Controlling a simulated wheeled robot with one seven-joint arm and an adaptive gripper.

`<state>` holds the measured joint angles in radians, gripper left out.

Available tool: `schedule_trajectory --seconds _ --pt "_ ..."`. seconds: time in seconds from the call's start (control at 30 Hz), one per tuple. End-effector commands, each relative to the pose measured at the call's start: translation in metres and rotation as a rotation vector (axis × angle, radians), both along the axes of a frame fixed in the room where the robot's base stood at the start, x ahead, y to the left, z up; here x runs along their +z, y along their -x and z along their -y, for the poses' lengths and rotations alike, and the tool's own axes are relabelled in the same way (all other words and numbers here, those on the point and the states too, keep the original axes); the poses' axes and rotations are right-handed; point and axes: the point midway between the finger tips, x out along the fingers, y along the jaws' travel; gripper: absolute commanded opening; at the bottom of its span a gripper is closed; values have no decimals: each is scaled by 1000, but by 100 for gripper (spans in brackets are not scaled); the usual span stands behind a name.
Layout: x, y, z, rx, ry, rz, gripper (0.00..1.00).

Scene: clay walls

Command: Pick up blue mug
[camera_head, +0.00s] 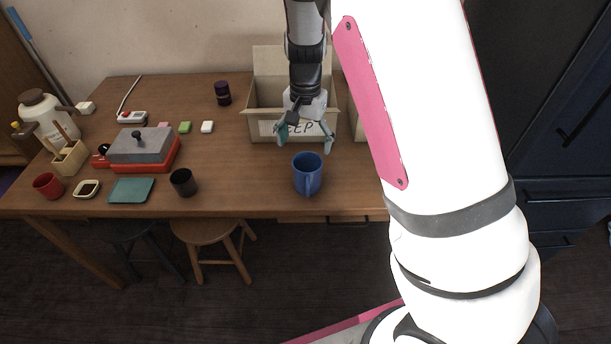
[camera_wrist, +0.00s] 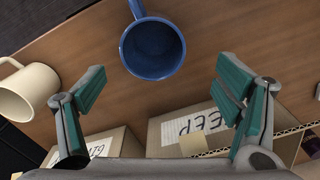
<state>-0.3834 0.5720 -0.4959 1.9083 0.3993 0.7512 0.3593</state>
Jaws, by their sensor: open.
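The blue mug (camera_head: 307,175) stands upright on the wooden table near its front edge, with its handle toward the front. In the wrist view the blue mug (camera_wrist: 152,49) is seen from above, its empty inside showing and its handle at the top. My gripper (camera_head: 305,137) is open and empty, above and a little behind the mug, in front of the cardboard box. In the wrist view my gripper's two teal-padded fingers (camera_wrist: 160,88) are spread wide, and the mug lies beyond and between them, apart from both.
An open cardboard box (camera_head: 262,128) marked "EEP" stands behind the mug. A cream mug (camera_wrist: 28,88) shows left in the wrist view. A black cup (camera_head: 183,183), a red-and-grey device (camera_head: 143,148) and a teal pad (camera_head: 131,190) lie further left. Bare table surrounds the blue mug.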

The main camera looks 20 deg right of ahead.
Motion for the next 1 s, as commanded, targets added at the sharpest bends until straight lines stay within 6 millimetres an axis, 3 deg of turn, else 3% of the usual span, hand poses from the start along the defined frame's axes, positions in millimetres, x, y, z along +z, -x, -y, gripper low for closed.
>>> schedule_trajectory --seconds 0.3,0.57,0.83,1.0 --pt "-59 1 0 -1 1 -3 84" --pt "-77 2 0 0 -1 -2 84" --pt "-113 11 2 0 0 -4 84" --pt "-126 11 2 0 -1 -2 84"
